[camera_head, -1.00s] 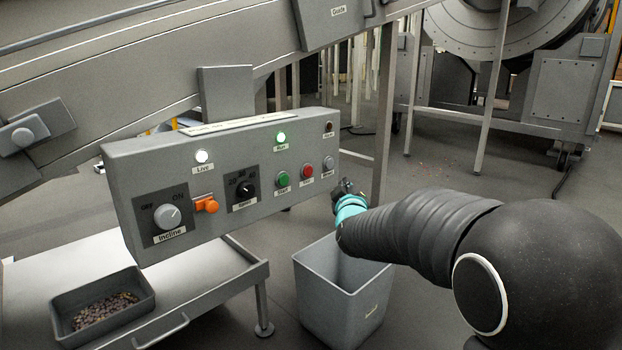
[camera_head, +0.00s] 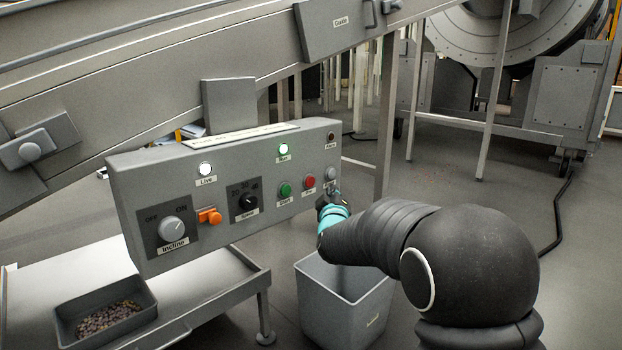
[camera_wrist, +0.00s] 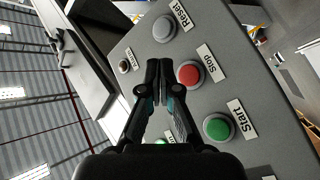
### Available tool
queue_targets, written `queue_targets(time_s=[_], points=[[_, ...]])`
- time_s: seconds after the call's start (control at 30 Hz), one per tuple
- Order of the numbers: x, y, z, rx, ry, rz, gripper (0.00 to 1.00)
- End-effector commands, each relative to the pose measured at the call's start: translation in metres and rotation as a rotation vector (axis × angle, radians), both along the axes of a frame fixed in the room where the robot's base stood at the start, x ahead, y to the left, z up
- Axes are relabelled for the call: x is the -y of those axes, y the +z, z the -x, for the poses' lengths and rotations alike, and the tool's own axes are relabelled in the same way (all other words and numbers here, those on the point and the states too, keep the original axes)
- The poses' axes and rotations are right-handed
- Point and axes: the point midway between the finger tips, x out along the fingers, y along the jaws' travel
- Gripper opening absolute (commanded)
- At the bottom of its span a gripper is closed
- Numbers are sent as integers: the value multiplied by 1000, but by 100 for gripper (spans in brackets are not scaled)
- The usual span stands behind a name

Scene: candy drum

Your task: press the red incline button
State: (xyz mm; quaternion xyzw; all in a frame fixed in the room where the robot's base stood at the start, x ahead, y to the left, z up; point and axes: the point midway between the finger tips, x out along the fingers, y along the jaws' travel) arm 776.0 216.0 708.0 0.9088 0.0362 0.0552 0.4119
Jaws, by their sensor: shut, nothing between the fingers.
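The red button (camera_head: 309,182) is on the grey control panel (camera_head: 140,168), between a green button (camera_head: 285,190) and a grey one (camera_head: 331,173). In the wrist view the red button (camera_wrist: 189,74) is labelled Stop, not Incline. The control labelled Incline is a grey knob (camera_head: 171,229) with OFF and ON marks, at the panel's left end. My gripper (camera_head: 327,199) is at the panel's right end, just below and right of the red button. In the wrist view its shut, empty fingertips (camera_wrist: 159,66) appear just left of the red button. Contact cannot be told.
An orange switch (camera_head: 209,216) sticks out beside the Incline knob. A grey bin (camera_head: 345,305) stands on the floor below my arm. A tray of candies (camera_head: 105,318) sits on the lower left table. The conveyor (camera_head: 130,80) runs behind the panel.

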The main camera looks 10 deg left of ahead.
Motion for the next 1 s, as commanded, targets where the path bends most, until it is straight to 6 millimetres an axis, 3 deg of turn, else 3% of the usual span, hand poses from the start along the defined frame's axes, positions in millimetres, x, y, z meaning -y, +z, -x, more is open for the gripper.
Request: queue_targets(time_s=[0.4,1.0], points=[[-34,1,-27,1,-1,0,0],[-38,0,-30,0,-1,0,0]])
